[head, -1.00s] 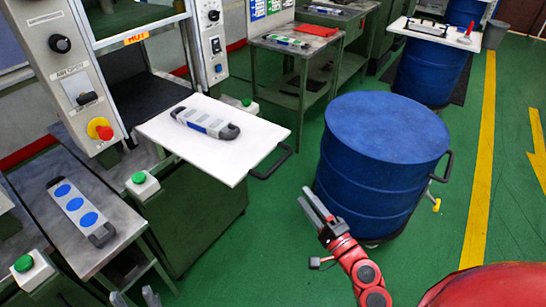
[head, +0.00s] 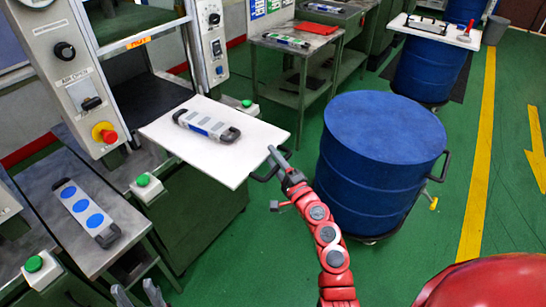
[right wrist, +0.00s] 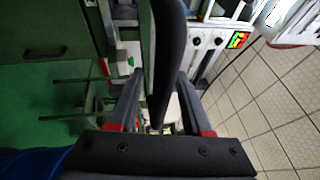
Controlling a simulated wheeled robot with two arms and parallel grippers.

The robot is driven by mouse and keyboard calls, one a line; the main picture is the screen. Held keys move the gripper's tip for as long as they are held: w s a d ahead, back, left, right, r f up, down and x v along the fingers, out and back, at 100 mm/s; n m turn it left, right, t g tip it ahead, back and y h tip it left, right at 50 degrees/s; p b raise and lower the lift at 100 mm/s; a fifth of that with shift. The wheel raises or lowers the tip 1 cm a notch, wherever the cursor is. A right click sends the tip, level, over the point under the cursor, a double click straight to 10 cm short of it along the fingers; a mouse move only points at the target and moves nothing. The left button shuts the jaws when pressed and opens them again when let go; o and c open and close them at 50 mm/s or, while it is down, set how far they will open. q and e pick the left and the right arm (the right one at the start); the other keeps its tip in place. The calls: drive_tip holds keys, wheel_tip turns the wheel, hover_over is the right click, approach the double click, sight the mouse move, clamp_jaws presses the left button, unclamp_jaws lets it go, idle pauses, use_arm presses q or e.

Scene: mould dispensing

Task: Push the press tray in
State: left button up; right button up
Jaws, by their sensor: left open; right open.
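My right gripper (head: 277,158) is at the handle, at the tray's front right corner. In the right wrist view the black handle (right wrist: 166,50) runs between the fingers of my right gripper (right wrist: 157,105), which are open and not closed on it. My left gripper (head: 138,295) shows only its grey fingertips at the bottom edge, open and away from the tray.
A blue drum (head: 384,150) stands close to the right of my right arm. A side table (head: 40,190) holding a mould with blue discs (head: 85,211) is at the left. Green buttons (head: 146,181) stand in front of the press.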

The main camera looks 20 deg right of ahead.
drive_tip(key=shift+c, duration=0.3)
drive_tip(key=c, duration=0.7)
clamp_jaws()
